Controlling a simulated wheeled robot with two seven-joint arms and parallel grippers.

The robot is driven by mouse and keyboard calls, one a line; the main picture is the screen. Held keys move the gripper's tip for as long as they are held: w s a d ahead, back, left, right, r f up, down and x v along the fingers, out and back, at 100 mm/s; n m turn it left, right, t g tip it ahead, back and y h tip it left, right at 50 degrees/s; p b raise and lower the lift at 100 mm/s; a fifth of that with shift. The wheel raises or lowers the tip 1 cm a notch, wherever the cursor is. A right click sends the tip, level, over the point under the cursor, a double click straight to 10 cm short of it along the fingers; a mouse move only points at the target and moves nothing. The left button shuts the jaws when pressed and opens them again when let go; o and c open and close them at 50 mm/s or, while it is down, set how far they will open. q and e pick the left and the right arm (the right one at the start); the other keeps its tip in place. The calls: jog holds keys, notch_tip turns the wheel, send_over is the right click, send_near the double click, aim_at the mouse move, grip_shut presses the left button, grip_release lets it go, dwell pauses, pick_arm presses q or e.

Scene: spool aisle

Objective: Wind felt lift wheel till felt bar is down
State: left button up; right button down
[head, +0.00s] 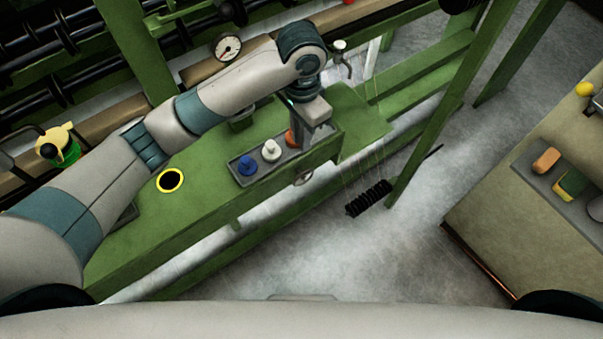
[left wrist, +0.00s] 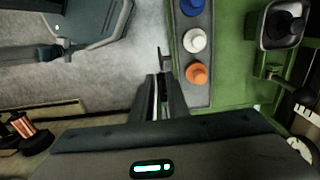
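A small pale wheel (head: 303,178), which looks like the felt lift wheel, sits on the front side of the green bench below its top edge. A thin dark part beside the tray in the left wrist view (left wrist: 161,56) may be this wheel seen edge-on. My left gripper (head: 302,138) hangs over the bench's front edge by the orange knob, above the wheel. In the left wrist view its fingers (left wrist: 157,82) lie close together, with only a thin pale line between them. Nothing is clearly held. I cannot single out the felt bar. My right gripper is out of view.
A grey tray (head: 233,164) holds blue (head: 247,165), white (head: 271,150) and orange (head: 291,137) knobs. A black brush-like roll (head: 369,198) hangs right of the bench. Floor is clear before it.

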aim_at(301, 173)
pick_arm(q)
jog(key=shift+f, duration=0.15)
